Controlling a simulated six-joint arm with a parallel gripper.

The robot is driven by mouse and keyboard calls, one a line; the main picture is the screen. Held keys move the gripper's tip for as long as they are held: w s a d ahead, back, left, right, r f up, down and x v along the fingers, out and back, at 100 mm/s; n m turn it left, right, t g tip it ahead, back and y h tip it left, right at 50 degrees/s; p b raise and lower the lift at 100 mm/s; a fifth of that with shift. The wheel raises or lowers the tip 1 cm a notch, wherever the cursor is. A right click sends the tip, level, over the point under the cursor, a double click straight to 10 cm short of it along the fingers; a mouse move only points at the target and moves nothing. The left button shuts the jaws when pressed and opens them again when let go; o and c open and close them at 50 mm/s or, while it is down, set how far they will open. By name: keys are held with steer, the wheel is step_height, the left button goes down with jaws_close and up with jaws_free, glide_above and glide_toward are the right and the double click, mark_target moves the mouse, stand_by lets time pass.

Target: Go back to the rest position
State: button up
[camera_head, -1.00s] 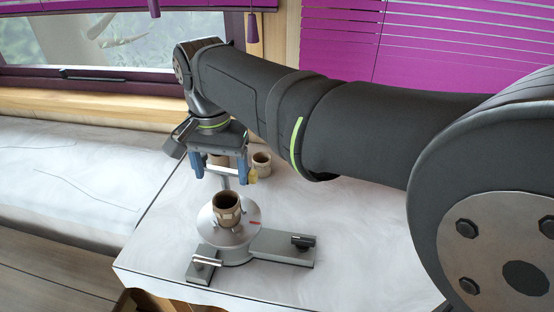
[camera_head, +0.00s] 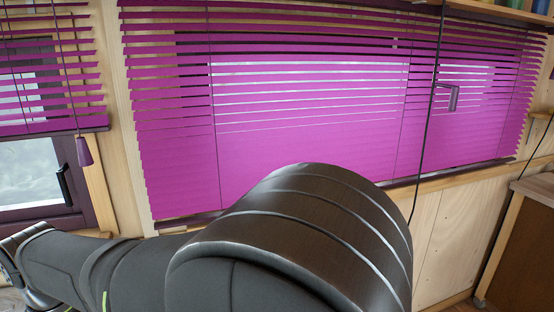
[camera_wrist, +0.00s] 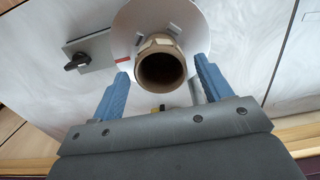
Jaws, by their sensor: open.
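My gripper (camera_wrist: 159,82) shows in the wrist view with its two blue fingers spread apart and nothing held between them. Beyond the fingertips, a brown cup-like ring (camera_wrist: 163,70) stands on a round white plate (camera_wrist: 126,40) with a red mark. From this view the ring appears between the fingers, but the gap in height cannot be told. In the head view only my arm shows along the bottom; my gripper and the ring are outside that picture.
A grey bar with a black knob (camera_wrist: 78,61) extends from the plate over the white table top (camera_wrist: 250,50). Purple blinds (camera_head: 300,120) cover the window behind my arm. A dark cable (camera_head: 428,130) hangs at right, near a wooden counter (camera_head: 530,190).

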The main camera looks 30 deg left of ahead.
step_height(320, 180, down, 4)
steer(key=shift+r, duration=1.85)
steer(key=shift+f, duration=0.1)
